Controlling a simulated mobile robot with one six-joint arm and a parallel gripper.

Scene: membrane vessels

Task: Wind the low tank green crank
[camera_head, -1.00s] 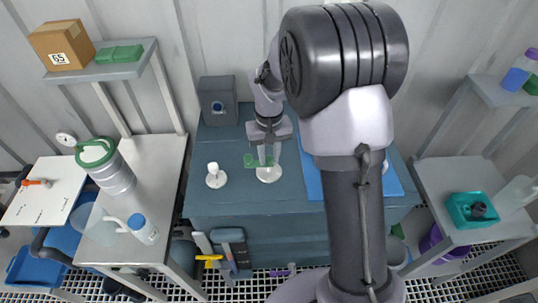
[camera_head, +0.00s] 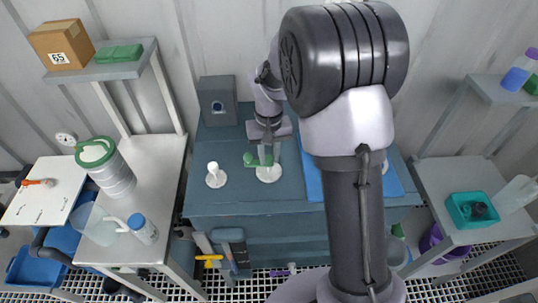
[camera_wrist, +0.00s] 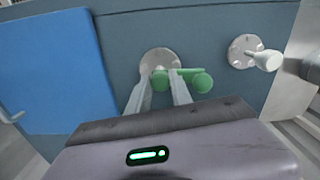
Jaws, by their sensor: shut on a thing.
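The green crank (camera_head: 252,160) sits on a round pale plate (camera_head: 268,174) on the blue-grey top of the low tank (camera_head: 225,199). Its round knob points left in the head view. In the wrist view the crank's knob (camera_wrist: 202,83) lies to the right of my fingers, joined to the hub by a short green bar. My gripper (camera_wrist: 161,78) is shut on the green crank at its hub end, one finger on each side. My gripper also shows in the head view (camera_head: 268,158), reaching down from above. The fingers partly hide the hub.
A white knob (camera_head: 213,168) on its own round plate stands just left of the crank in the head view. A dark grey box (camera_head: 219,100) stands at the back left of the top. A blue panel (camera_wrist: 55,75) lies beyond the crank's other side.

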